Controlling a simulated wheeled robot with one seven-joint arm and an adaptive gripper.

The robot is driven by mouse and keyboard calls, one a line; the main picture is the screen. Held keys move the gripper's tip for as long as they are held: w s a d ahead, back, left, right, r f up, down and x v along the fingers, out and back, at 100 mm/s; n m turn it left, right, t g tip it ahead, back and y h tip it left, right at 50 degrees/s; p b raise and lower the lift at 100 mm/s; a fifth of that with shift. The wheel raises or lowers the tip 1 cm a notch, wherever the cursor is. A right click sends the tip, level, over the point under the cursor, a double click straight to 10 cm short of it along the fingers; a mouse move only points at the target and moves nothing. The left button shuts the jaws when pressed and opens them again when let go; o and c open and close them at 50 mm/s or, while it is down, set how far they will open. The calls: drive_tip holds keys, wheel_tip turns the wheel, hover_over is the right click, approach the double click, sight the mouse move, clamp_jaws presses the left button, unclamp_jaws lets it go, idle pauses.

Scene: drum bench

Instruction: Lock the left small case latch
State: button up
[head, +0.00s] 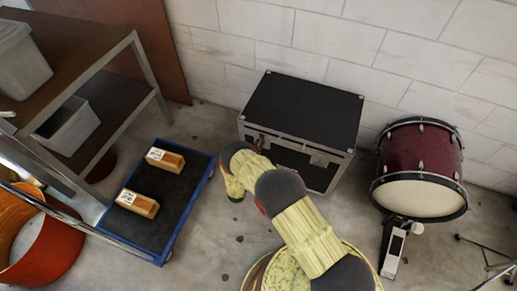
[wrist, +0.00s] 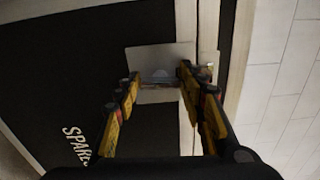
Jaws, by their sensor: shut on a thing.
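The small case (head: 303,108) is a black box with metal edges against the wall, its lid down. In the head view, the left latch on its front edge is mostly covered by my arm, and a pale latch plate (head: 321,158) shows to the right. In the wrist view, a latch (wrist: 150,56) with a pale metal plate sits across the lid seam, straight ahead of my gripper (wrist: 158,76). My gripper's yellow and black fingers stand on both sides of the latch and are shut on it. Whether the latch is locked cannot be told.
A red bass drum (head: 420,165) with a pedal (head: 394,250) stands right of the case. Bare floor lies between platform and case.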

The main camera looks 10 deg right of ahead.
drive_tip(key=shift+w, duration=0.1)
drive_tip(key=o, duration=1.1)
drive_tip(key=shift+o, duration=0.3)
drive_tip(key=v, duration=1.2)
